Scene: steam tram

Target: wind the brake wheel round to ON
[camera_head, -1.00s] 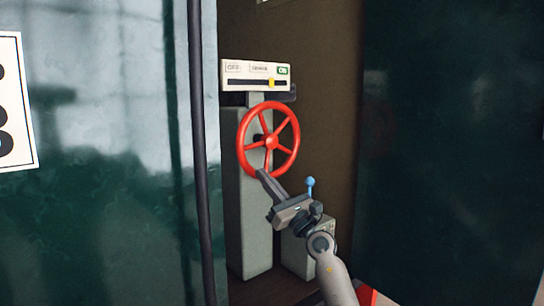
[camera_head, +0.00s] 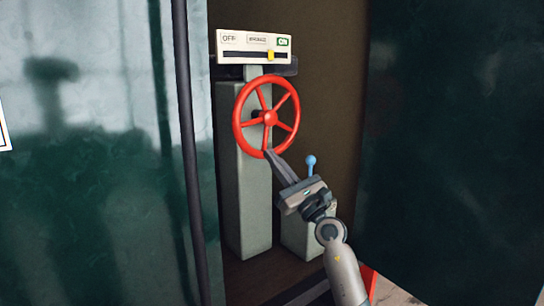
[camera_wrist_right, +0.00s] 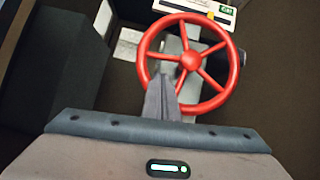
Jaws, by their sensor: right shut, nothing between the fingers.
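The red brake wheel (camera_head: 289,100) has several spokes and stands upright on a grey-green pedestal (camera_head: 248,200). It also shows in the right wrist view (camera_wrist_right: 226,92). Above it is a white indicator panel (camera_head: 226,47) marked OFF at left and ON, in green, at right. Its yellow pointer (camera_head: 270,55) sits close to the ON end, a little left of the green label. My right gripper (camera_head: 270,154) is shut and empty, with its fingertips at the lower rim of the wheel. In the right wrist view the fingers (camera_wrist_right: 160,84) overlap the lower left of the wheel; contact is unclear.
A blue-knobbed lever (camera_head: 311,161) stands on a lower grey box (camera_head: 296,236) just right of the pedestal, close to my right gripper. A dark vertical rail (camera_head: 188,150) and glossy green panels (camera_head: 90,220) flank the opening at left and right.

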